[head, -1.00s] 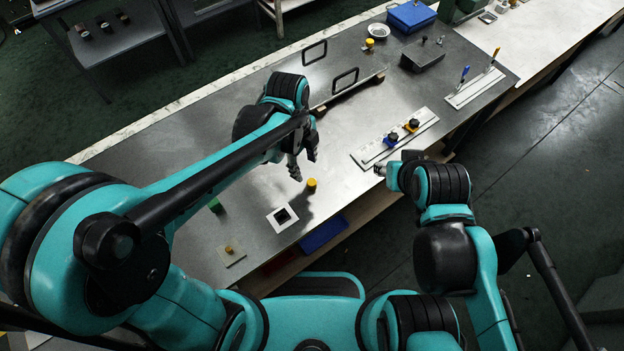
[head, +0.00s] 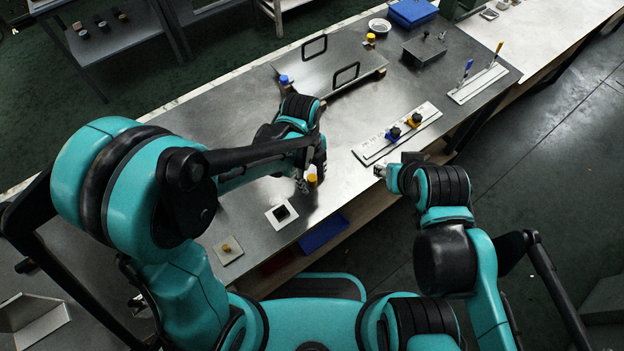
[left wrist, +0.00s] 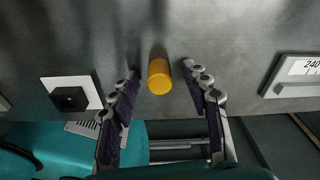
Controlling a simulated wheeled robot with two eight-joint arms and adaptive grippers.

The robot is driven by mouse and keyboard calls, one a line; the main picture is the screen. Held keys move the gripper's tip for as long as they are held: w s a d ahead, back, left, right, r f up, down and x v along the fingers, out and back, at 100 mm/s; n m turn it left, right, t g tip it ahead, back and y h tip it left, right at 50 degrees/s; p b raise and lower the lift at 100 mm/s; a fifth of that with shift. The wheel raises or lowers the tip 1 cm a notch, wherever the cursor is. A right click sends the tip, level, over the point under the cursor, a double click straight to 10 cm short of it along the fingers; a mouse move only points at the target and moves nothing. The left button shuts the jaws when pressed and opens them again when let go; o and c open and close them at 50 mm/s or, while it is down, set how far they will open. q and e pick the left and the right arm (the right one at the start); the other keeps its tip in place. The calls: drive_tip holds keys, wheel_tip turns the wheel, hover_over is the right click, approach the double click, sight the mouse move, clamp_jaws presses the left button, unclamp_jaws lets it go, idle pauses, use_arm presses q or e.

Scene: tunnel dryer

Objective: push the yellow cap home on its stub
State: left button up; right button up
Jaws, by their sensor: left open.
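A yellow cap (head: 312,179) stands upright near the front edge of the steel bench. In the left wrist view the cap (left wrist: 159,78) lies between the spread fingertips, with a gap on both sides. My left gripper (left wrist: 163,70) is open and empty; in the head view the left gripper (head: 305,182) is right beside the cap and partly overlaps it. Any stub under the cap is hidden, so I cannot tell how deep it sits. My right gripper (head: 380,170) hangs near the bench's front edge, too small to read.
A white rail with blue and yellow knobs (head: 372,153) lies to the right. A handled steel plate (head: 330,68) is behind.

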use_arm(q)
drive_tip(key=c, duration=1)
drive_tip(key=shift+c, duration=0.2)
